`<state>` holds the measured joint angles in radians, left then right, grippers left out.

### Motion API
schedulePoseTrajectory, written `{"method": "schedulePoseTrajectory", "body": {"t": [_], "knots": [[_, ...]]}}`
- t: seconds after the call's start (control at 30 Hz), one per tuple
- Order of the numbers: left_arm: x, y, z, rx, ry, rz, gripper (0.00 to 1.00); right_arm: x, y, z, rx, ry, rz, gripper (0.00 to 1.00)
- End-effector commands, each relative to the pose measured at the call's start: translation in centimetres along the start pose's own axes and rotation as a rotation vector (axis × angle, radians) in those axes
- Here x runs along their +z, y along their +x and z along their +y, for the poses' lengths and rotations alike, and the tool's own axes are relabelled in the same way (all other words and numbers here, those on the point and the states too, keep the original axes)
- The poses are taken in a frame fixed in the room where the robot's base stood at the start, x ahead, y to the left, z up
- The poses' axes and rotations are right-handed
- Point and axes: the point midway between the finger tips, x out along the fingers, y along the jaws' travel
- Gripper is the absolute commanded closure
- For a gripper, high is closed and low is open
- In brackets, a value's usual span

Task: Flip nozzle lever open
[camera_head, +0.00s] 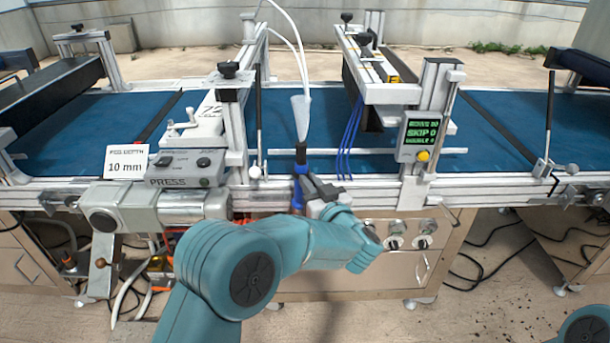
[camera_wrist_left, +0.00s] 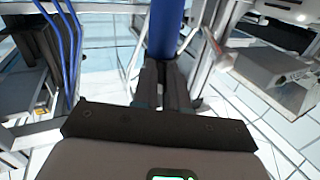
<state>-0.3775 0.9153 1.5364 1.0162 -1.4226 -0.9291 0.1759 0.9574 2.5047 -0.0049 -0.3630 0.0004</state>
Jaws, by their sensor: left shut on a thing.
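My left gripper (camera_head: 304,185) is at the front rail of the blue conveyor, in the middle of the head view. Its fingers (camera_wrist_left: 165,88) are shut on a blue, rod-like piece (camera_wrist_left: 163,30), which stands upright beyond them in the left wrist view. In the head view, the blue piece (camera_head: 297,196) shows beside the fingers, under a dark fitting (camera_head: 301,154) and a white cone-shaped nozzle (camera_head: 300,117) with a thin white hose above. I cannot tell which part is the nozzle lever. My right gripper is out of view.
A press unit (camera_head: 190,165) with a "10 mm" sign (camera_head: 126,161) stands left of the gripper. A green-lit display box (camera_head: 420,137) on a post stands to its right. Thin blue tubes (camera_head: 349,140) hang close by. The blue belt (camera_head: 490,130) farther right is bare.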

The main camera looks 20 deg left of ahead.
Motion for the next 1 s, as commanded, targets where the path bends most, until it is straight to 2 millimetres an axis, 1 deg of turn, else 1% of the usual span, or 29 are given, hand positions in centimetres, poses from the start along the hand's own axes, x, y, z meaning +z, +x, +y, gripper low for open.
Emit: {"method": "schedulePoseTrajectory", "body": {"t": [0.03, 0.33, 0.6, 1.0], "knots": [[-0.4, -0.1, 0.4, -0.035, -0.001, -0.002, 1.00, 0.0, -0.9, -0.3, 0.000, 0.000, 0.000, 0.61], [-0.3, 0.1, 1.2, -0.213, -0.002, -0.014, 1.00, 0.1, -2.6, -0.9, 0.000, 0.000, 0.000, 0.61], [-0.2, 0.2, 1.4, -0.277, -0.002, -0.017, 1.00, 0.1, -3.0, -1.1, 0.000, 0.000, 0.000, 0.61], [-0.2, 0.3, 1.5, -0.296, -0.003, -0.018, 1.00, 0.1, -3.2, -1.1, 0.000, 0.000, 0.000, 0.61]]}}
